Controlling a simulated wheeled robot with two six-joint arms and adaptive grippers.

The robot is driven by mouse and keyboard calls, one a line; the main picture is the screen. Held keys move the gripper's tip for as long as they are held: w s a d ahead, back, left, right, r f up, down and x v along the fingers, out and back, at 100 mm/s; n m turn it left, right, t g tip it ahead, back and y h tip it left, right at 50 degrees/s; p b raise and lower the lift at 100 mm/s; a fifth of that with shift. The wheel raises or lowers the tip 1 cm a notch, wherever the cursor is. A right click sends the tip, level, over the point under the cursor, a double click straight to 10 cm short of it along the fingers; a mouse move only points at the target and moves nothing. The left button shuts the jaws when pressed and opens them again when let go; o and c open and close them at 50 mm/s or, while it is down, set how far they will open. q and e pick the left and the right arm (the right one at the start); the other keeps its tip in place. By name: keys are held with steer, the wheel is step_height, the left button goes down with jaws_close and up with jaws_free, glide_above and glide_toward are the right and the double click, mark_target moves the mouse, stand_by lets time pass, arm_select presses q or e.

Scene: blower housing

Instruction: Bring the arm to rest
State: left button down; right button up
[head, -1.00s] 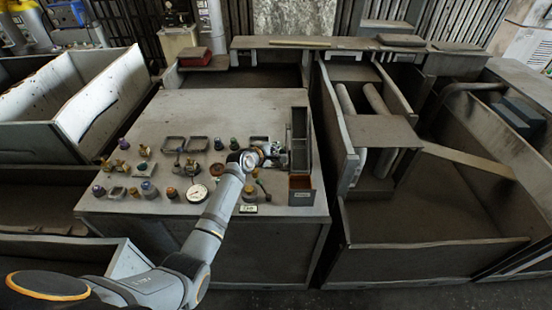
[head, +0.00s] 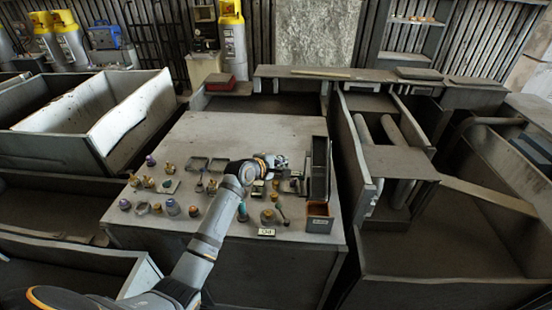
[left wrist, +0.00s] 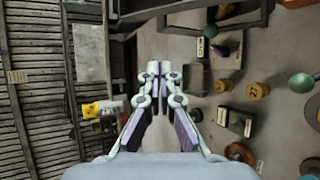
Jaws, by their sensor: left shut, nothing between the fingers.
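My left arm reaches in from the lower left of the head view, over the worktable (head: 255,130). My left gripper (head: 280,163) is above the table's right part, just left of a tall dark open bin (head: 319,165). In the left wrist view the left gripper (left wrist: 159,72) has its fingertips together with nothing between them. It appears above the table, apart from the small parts there. My right arm and gripper are not in view.
Several small fittings and knobs, such as a purple-topped one (head: 151,161), cover the table's front left. A brown-lined small bin (head: 318,216) stands at the front right corner. The table's back half is clear. Large grey open bins (head: 140,118) flank it.

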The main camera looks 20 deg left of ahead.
arm_select(q)
steer(key=s+a+f+m+g+y, duration=0.1)
steer(key=s+f+m+g, duration=0.4)
steer(key=s, duration=0.7)
steer(key=s+f+m+g+y, duration=0.1)
steer(key=s+f+m+y, duration=0.15)
steer(key=s+m, duration=0.7)
steer(key=s+a+f+m+g+y, duration=0.1)
steer(key=s+f+m+g, duration=0.3)
steer(key=s, duration=1.1)
steer(key=s+a+f+b, duration=0.1)
steer(key=s+f+b, duration=0.1)
steer(key=f, duration=1.4)
steer(key=s+a+f+b, duration=0.2)
steer(key=f, duration=1.4)
steer(key=s+f+g+b, duration=0.1)
steer(key=s+f, duration=1.5)
steer(key=s, duration=0.1)
steer(key=shift+s+a+f+b, duration=0.15)
steer(key=shift+a+f+b, duration=0.15)
steer(key=shift+b, duration=0.1)
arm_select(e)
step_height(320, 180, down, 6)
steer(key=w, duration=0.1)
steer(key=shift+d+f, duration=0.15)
